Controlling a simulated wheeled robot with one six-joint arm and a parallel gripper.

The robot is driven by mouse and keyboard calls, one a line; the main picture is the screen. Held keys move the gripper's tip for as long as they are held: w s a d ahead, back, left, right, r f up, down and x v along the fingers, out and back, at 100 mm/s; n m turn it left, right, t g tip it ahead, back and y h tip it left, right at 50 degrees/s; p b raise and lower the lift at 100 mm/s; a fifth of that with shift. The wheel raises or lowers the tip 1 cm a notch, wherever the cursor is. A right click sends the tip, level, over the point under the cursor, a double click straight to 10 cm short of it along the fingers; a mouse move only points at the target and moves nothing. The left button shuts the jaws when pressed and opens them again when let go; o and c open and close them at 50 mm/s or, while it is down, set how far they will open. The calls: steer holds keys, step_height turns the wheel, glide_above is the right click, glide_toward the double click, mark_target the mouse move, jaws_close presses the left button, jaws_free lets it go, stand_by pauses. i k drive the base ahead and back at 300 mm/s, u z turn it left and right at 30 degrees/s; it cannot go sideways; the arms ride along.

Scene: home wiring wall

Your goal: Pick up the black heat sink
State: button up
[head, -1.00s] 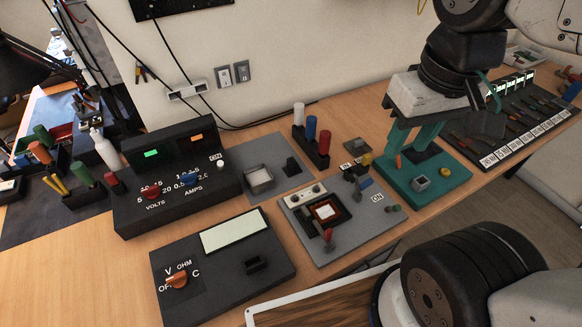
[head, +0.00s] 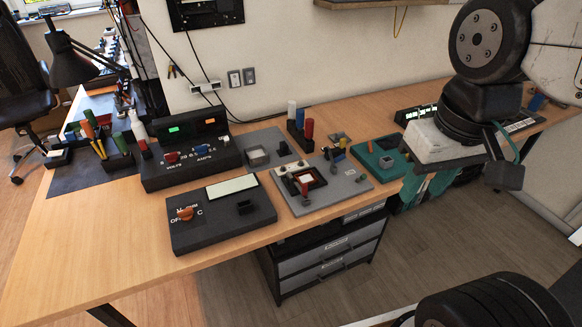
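A small black block (head: 283,148), which looks like the heat sink, sits on a grey plate (head: 262,137), right of a metal open box (head: 257,157). It is small here, so its fins cannot be made out. My gripper (head: 423,190), with teal fingers under a pale body, hangs at the right, in front of the table's front edge and well to the right of the black block. Its fingers are partly hidden below the body. I see nothing held between them, but the gap is hard to judge.
A black power supply (head: 190,160) and a black meter (head: 222,215) stand left of the plate. A grey board (head: 318,190) with a chip socket and a teal fixture (head: 378,158) lie right. Red, blue and white cylinders stand behind. The table's left front (head: 110,240) is clear.

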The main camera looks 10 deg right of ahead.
mark_target(284, 150)
steer(key=u, duration=0.35)
steer(key=k, duration=0.1)
steer(key=z, duration=1.1)
steer(key=i, duration=0.75)
steer(key=u, duration=1.1)
steer(key=i, duration=0.5)
